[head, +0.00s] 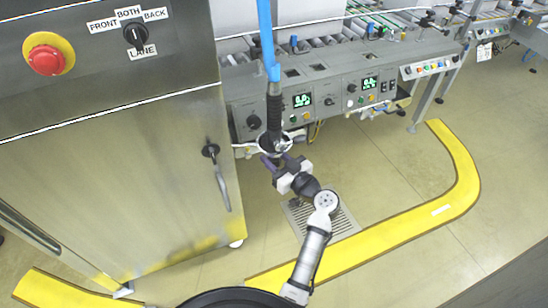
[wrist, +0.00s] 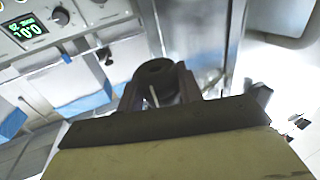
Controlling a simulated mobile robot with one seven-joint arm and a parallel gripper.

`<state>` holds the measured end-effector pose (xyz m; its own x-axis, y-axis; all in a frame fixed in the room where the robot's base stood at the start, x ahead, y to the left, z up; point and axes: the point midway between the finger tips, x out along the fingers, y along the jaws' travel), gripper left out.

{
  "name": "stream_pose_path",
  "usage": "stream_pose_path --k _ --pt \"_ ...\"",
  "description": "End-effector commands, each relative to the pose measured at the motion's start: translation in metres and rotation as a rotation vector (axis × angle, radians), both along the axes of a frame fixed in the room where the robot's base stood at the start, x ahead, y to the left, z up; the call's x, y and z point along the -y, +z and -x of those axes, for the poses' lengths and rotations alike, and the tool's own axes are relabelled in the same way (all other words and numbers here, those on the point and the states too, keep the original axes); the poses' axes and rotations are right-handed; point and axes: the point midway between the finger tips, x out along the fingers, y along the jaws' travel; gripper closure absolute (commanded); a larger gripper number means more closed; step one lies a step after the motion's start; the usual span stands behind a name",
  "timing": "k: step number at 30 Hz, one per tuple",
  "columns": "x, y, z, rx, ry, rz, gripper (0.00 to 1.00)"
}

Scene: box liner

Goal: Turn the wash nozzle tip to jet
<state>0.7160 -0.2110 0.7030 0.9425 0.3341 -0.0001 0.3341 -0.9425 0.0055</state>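The wash nozzle (head: 274,112) hangs upright on a blue hose in the head view, with a black ribbed body and a lever-like collar below it. Its lower end is partly hidden by my gripper (head: 279,162), which reaches up to it from below. In the wrist view the round black nozzle tip (wrist: 155,72) sits between the two dark fingers of my gripper (wrist: 159,88). The fingers lie against both sides of the tip, with no clear gap. No jet marking on the tip can be read.
A steel cabinet (head: 120,180) with a door handle (head: 219,178) and a red stop button (head: 46,60) stands at the left. A grey control panel (head: 330,97) and roller conveyor lie behind the nozzle. A yellow floor strip (head: 370,245) curves around a floor grate (head: 342,222).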

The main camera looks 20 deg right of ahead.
Motion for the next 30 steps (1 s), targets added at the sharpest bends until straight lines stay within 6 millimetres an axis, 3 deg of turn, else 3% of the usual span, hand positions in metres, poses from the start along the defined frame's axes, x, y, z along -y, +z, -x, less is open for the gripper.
stream_pose_path --k 5,14,30 --pt "0.0 0.0 0.0002 0.0 0.0 0.0 0.87" --pt "-0.001 -0.0017 0.0005 0.001 -0.052 -0.001 0.87" --pt "-0.0013 0.0014 0.0006 0.0 -0.404 -0.004 0.87"
